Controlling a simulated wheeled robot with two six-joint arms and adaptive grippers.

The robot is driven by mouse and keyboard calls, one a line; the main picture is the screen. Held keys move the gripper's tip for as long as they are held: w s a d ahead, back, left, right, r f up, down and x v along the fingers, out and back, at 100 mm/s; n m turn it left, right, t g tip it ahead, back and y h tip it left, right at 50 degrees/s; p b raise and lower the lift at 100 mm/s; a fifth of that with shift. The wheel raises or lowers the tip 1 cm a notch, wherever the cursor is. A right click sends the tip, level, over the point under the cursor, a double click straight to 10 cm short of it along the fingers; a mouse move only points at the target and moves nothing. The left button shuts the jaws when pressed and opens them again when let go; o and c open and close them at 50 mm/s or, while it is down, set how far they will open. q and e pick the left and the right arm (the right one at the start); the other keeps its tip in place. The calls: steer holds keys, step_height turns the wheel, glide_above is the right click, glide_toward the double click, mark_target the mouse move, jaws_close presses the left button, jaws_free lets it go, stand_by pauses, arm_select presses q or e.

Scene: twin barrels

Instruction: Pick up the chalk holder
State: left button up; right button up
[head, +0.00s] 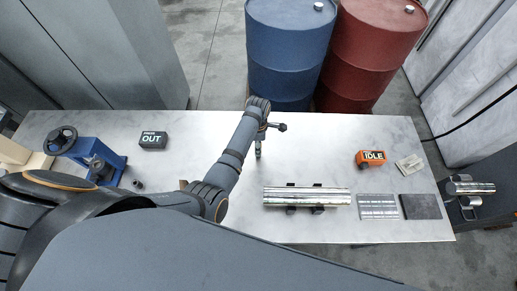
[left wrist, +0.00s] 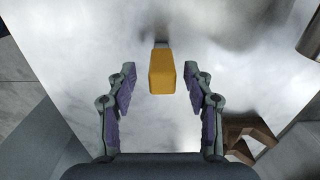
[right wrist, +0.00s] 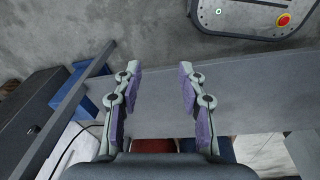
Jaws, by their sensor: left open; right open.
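A yellow block with a small grey end (left wrist: 161,74), which looks like the chalk holder, lies on the table between and just beyond the open fingers of my left gripper (left wrist: 164,80). The fingers are apart from it on both sides. In the head view my left gripper (head: 258,153) points down over the middle of the table, and the yellow block is hidden there by my arm.
The white table (head: 330,222) carries a metal cylinder on supports (head: 306,196), an orange IDLE box (head: 371,158), a dark OUT display (head: 153,140), a blue vise-like device (head: 92,158) and flat plates (head: 378,207). Blue (head: 286,45) and red (head: 372,45) barrels stand behind.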

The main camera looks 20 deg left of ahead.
arm_select(q)
step_height(320, 180, down, 5)
steer(key=b, duration=0.5)
steer(key=shift+s+d+r, duration=0.1)
steer(key=shift+s, duration=0.05)
steer(key=shift+r, duration=0.15)
steer(key=shift+c, duration=1.5)
jaws_close()
arm_select(e)
steer(key=f, duration=0.1)
steer(key=s+f, duration=0.1)
steer(key=f, duration=0.1)
steer(key=s+f, duration=0.1)
steer(key=f, duration=0.1)
steer(key=shift+f, duration=0.2)
